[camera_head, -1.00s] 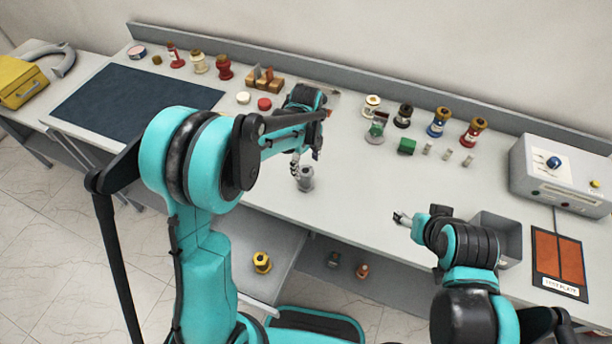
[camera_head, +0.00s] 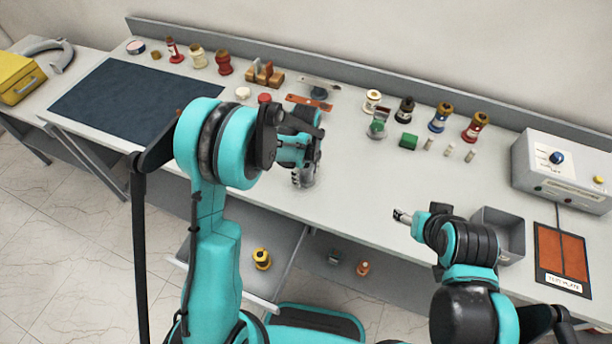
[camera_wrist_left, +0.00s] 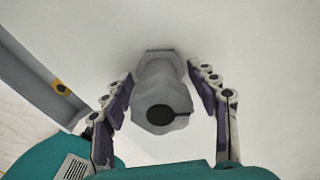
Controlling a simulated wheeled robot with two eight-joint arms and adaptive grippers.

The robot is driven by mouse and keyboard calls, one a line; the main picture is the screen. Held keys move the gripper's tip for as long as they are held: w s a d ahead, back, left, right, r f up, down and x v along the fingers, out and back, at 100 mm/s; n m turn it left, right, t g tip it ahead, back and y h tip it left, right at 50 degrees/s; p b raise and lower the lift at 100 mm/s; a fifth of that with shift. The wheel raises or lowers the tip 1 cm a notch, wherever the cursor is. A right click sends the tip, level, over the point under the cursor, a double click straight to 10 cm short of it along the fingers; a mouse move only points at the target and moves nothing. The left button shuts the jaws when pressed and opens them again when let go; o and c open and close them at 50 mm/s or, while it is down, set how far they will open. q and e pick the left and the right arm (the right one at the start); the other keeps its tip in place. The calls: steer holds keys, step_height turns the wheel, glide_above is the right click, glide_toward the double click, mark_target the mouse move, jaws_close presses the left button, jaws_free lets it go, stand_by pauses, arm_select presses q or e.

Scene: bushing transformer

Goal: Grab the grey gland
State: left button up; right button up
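The grey gland (camera_wrist_left: 160,98) stands on the bench top, with a hexagonal collar and a dark round hole facing the left wrist camera. My left gripper (camera_wrist_left: 160,90) is open, with one finger on each side of the gland and narrow gaps showing. In the head view my left gripper (camera_head: 303,178) is low over the bench and largely hides the gland. My right gripper (camera_head: 403,217) is above the bench to the right, away from the gland; its fingers are too small to judge.
A grey open bin (camera_head: 500,225) and an orange test plate (camera_head: 562,257) lie at the right. A dark mat (camera_head: 135,100) lies at the left. The bench around the gland is mostly clear.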

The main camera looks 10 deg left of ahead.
arm_select(q)
steer(key=c, duration=0.9)
